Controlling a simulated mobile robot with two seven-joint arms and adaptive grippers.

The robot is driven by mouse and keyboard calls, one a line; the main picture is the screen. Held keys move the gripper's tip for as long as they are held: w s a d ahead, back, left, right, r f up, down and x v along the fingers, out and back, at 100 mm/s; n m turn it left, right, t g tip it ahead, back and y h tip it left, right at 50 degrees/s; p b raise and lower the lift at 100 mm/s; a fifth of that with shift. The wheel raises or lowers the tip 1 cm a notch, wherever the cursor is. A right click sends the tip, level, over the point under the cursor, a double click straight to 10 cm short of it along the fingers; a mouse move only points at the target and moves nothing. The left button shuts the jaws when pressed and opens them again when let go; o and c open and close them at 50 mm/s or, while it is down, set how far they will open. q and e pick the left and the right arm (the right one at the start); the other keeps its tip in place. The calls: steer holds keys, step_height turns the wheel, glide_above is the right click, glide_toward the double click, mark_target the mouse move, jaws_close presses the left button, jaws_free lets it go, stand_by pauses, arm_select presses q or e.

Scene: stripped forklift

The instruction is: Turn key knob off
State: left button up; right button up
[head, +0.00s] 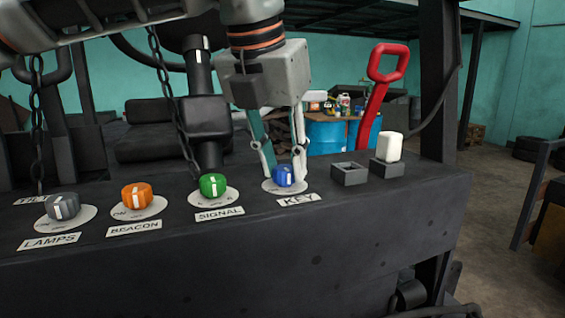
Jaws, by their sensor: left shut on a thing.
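The blue key knob (283,176) sits on a round white dial plate on the dark panel, above the label KEY (298,200). A white mark shows on its front. My left gripper (284,172) comes down from above with its fingers on either side of the knob, shut on it. The fingertips partly hide the knob's sides and back. My right gripper is not in view.
To the left on the panel (250,245) stand the green signal knob (213,186), the orange beacon knob (136,194) and the grey lamps knob (63,206). Chains hang at the left.

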arm_select(q)
steer(key=shift+r+n, duration=0.1)
steer(key=shift+n, duration=0.3)
steer(key=o, duration=1.1)
steer(key=v, duration=1.2)
steer(key=shift+d, duration=0.15)
